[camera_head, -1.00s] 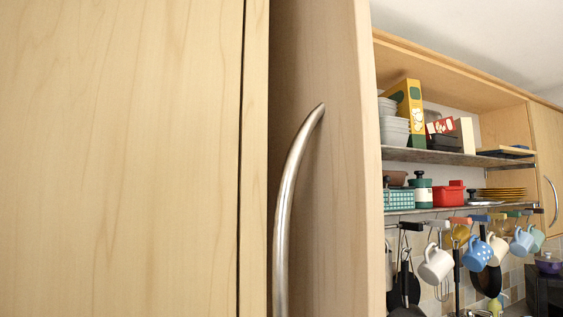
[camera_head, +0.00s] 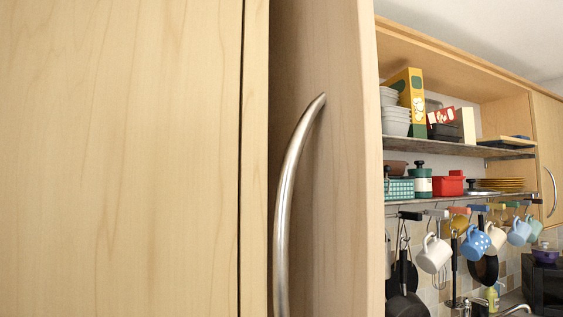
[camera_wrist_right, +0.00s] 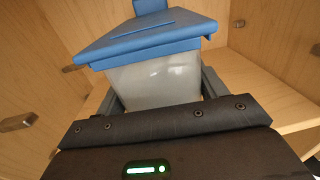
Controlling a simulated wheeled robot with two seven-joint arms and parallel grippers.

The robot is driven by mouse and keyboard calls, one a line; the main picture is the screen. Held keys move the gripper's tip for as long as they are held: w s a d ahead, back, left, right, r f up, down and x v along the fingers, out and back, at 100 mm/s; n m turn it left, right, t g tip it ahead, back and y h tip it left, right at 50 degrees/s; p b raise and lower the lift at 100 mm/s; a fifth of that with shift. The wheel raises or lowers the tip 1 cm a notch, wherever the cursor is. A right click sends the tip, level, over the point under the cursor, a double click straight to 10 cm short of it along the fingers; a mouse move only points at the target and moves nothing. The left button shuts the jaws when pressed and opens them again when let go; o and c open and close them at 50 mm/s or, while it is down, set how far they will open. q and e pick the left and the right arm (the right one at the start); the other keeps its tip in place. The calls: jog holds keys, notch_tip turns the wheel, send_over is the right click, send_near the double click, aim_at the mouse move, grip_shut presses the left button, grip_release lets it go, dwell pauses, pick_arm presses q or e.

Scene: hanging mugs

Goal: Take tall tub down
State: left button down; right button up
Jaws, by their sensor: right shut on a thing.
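The tall tub (camera_wrist_right: 155,82) shows in the right wrist view as a translucent whitish container with a blue lid (camera_wrist_right: 150,38). My right gripper (camera_wrist_right: 160,100) has one dark finger on each side of the tub's body, just below the lid, and is shut on it. The tub is inside a wooden cabinet, and its lower part is hidden behind my gripper. Neither gripper shows in the head view. My left gripper is out of sight.
In the head view a cabinet door with a curved metal handle (camera_head: 292,205) stands close in front. To the right are an open shelf (camera_head: 455,150) with boxes and dishes, and hanging mugs (camera_head: 434,254). In the wrist view, wooden cabinet walls (camera_wrist_right: 275,70) surround the tub.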

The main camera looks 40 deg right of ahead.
jog(key=shift+c, duration=0.9)
jog(key=shift+r, duration=0.15)
jog(key=shift+r, duration=0.1)
jog(key=shift+r, duration=0.4)
